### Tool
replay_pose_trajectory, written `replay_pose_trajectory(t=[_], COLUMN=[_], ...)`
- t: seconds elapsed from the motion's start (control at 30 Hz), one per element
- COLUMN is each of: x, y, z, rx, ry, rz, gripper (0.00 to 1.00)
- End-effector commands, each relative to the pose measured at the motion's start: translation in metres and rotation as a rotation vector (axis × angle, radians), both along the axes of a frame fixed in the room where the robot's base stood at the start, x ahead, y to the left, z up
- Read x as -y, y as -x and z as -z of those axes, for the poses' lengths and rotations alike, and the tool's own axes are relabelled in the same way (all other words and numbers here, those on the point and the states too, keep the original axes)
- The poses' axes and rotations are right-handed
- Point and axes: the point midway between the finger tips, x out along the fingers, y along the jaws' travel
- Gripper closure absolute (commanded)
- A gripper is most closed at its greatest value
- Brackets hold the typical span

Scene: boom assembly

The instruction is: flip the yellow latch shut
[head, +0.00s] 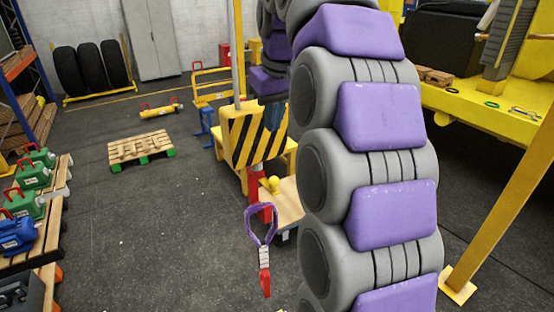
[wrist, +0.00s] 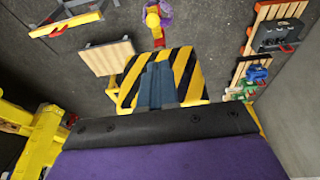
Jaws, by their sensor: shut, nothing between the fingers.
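I cannot pick out the yellow latch for certain in either view. A yellow block with black diagonal stripes (head: 238,140) stands ahead, and its striped face (wrist: 190,68) fills the middle of the wrist view. My gripper (wrist: 158,68) has its dark fingers together over this face, with nothing visible between them; I cannot tell if they touch it. In the head view my gripper (head: 273,117) is small beside the block's right side.
A purple strap with a red hook (head: 265,280) hangs near the post. A wooden board (head: 286,207) is beside it. A pallet (head: 140,148) lies on open floor at left. Yellow beams stand at right. My purple and grey arm hides much of the right middle.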

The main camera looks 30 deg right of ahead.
Motion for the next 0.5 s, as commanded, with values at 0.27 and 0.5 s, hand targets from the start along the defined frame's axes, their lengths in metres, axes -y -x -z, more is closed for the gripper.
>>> replay_pose_trajectory(t=[0.27, 0.5], x=[0.009, 0.008], y=[0.000, -0.003], z=[0.002, 0.016], rx=[0.000, -0.001], ry=[-0.005, -0.005], rz=[0.001, 0.001], gripper=[1.00, 1.00])
